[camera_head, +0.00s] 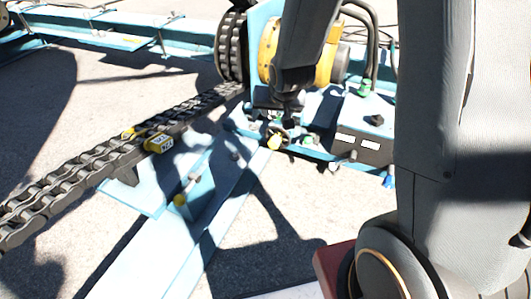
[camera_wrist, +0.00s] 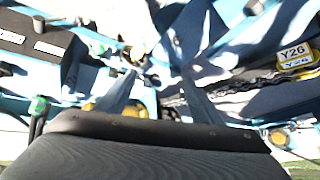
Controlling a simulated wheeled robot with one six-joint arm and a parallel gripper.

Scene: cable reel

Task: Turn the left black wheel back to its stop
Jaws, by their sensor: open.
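A small black wheel (camera_head: 277,132) with a yellow knob sits on the blue frame, at the left of the dark panel. It also shows, blurred, in the wrist view (camera_wrist: 133,56), just beyond my left finger. My gripper (camera_head: 290,108) hangs close above the wheel in the head view and hides part of what lies behind it. In the wrist view my gripper (camera_wrist: 157,74) has its two fingers spread apart with nothing between them. I cannot tell whether a finger touches the wheel.
A dark panel with white labels (camera_head: 358,141) lies right of the wheel. A yellow motor housing (camera_head: 269,50) and chain drum (camera_head: 231,46) stand behind. A heavy chain (camera_head: 75,180) with a yellow Y26 tag (camera_wrist: 295,56) runs left.

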